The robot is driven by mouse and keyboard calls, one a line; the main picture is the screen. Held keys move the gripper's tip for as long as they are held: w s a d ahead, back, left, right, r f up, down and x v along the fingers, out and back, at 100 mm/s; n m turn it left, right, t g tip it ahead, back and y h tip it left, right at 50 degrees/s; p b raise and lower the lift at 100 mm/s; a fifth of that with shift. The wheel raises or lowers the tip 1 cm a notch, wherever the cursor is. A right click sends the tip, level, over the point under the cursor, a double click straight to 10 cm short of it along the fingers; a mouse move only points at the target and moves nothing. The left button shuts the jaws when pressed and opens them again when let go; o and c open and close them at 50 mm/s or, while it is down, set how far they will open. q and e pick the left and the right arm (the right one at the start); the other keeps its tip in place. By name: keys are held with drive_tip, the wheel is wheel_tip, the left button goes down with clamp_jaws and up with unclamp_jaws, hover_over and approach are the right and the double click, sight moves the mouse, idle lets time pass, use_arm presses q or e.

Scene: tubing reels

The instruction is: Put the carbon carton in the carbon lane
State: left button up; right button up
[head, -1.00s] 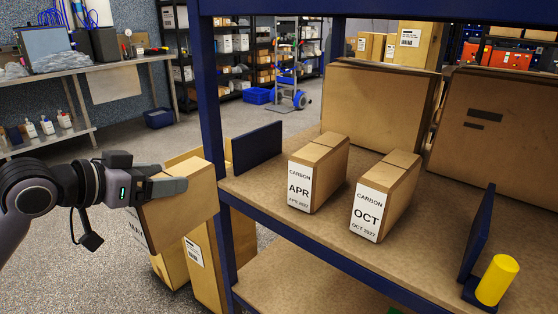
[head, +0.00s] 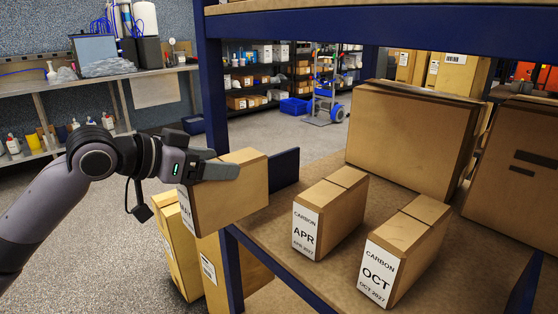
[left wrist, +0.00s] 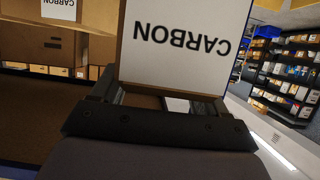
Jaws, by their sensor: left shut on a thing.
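My left gripper (head: 212,170) is shut on a brown carton (head: 232,192) with a white label. In the left wrist view the held carton (left wrist: 185,45) shows the word CARBON, upside down. In the head view it is at the left end of the shelf, in front of the blue post and near the left blue divider (head: 284,169). On the shelf board (head: 285,245) stand two upright carbon cartons, the APR carton (head: 328,212) and, to its right, the OCT carton (head: 404,250). My right gripper is not in view.
A blue shelf post (head: 213,85) rises behind my gripper, and a blue beam crosses above. Large brown boxes (head: 412,130) stand at the back of the shelf. Tall cartons (head: 210,265) stand on the floor below the held carton. Another blue divider (head: 524,290) is at the lower right.

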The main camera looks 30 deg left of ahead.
use_arm(q)
drive_tip(key=w+r+p+x, duration=0.1)
drive_tip(key=p+x, duration=0.4)
drive_tip(key=x, duration=1)
drive_tip(key=shift+d+r, duration=0.25)
drive_tip(key=shift+r, duration=0.4)
drive_tip(key=shift+w, duration=0.1)
drive_tip(key=shift+f, duration=0.15)
drive_tip(key=o, duration=1.7)
drive_tip(key=shift+o, duration=0.2)
